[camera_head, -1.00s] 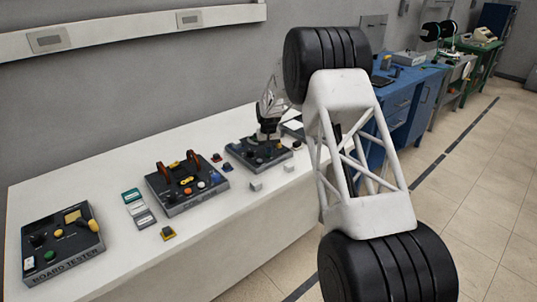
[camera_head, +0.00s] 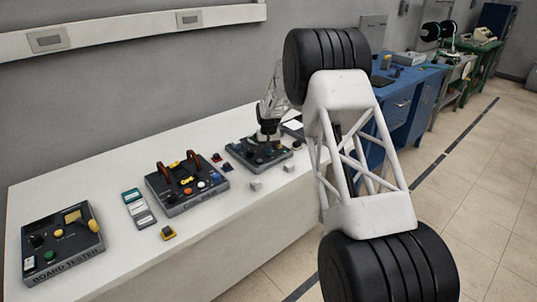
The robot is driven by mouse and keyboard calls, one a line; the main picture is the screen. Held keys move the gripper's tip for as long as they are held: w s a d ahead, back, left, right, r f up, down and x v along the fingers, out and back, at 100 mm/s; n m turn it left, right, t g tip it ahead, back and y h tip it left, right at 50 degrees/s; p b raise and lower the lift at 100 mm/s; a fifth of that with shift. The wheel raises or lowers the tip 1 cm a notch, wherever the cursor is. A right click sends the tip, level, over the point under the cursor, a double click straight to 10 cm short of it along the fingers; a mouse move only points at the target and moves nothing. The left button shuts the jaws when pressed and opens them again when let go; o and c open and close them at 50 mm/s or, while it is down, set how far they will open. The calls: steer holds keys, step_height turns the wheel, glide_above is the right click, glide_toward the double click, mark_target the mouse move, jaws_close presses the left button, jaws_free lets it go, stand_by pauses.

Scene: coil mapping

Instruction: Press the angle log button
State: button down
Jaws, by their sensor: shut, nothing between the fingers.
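My gripper (camera_head: 268,136) points down over the dark panel (camera_head: 236,151) at the right part of the white bench. Its fingers look close together and empty, at or just above the panel's top. My gripper and wrist hide the back part of the panel. Whether the fingertips touch a button cannot be told.
The white bench (camera_head: 120,262) also bears a panel with red handles (camera_head: 188,205), the board tester (camera_head: 62,245), several small blocks and a yellow-black piece (camera_head: 168,233). My own arm hides the bench's right end. A blue cabinet (camera_head: 405,95) stands behind at the right.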

steer(key=shift+r, duration=3.2)
